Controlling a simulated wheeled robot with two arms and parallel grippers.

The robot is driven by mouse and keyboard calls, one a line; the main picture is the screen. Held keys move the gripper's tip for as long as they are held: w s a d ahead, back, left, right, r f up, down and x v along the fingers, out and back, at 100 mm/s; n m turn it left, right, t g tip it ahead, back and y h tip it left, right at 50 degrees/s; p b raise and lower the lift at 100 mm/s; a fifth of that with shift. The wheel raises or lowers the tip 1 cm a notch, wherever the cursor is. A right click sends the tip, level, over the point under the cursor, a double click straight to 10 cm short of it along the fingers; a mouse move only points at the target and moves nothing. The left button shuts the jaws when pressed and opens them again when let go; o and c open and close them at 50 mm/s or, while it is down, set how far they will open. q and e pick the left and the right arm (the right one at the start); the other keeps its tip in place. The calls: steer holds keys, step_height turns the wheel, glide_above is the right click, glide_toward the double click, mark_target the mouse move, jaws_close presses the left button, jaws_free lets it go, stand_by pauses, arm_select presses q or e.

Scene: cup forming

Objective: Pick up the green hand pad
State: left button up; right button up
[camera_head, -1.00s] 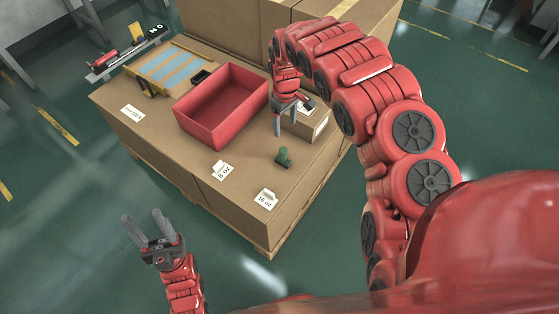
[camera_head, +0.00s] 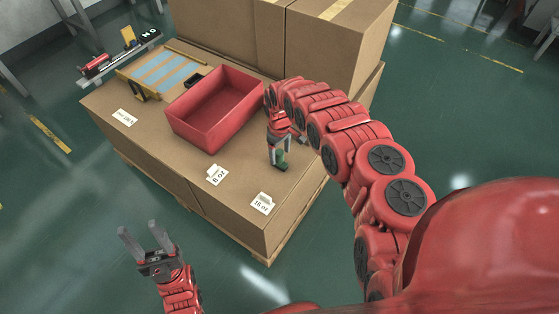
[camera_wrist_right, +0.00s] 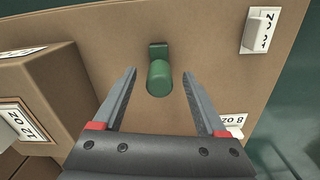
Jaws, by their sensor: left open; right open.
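The green hand pad (camera_head: 280,163) stands on the cardboard surface, to the right of the red bin. It also shows in the right wrist view (camera_wrist_right: 159,77), with its rounded knob toward the camera. My right gripper (camera_head: 278,158) is open over the pad. In the right wrist view the pad appears between and slightly beyond the two fingertips (camera_wrist_right: 160,74), with clear gaps on both sides. I cannot tell the exact height of the fingers over it. My left gripper (camera_head: 138,236) is open and empty, off the front left of the boxes.
A red bin (camera_head: 213,105) lies left of my right gripper. Label cards "8 oz" (camera_head: 216,175) and "16 oz" (camera_head: 262,203) sit along the front edge. Tall cartons (camera_head: 330,50) rise behind.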

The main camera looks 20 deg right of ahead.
mark_target(282, 165)
steer(key=shift+w+a+f, duration=0.1)
steer(key=shift+f, duration=1)
jaws_close()
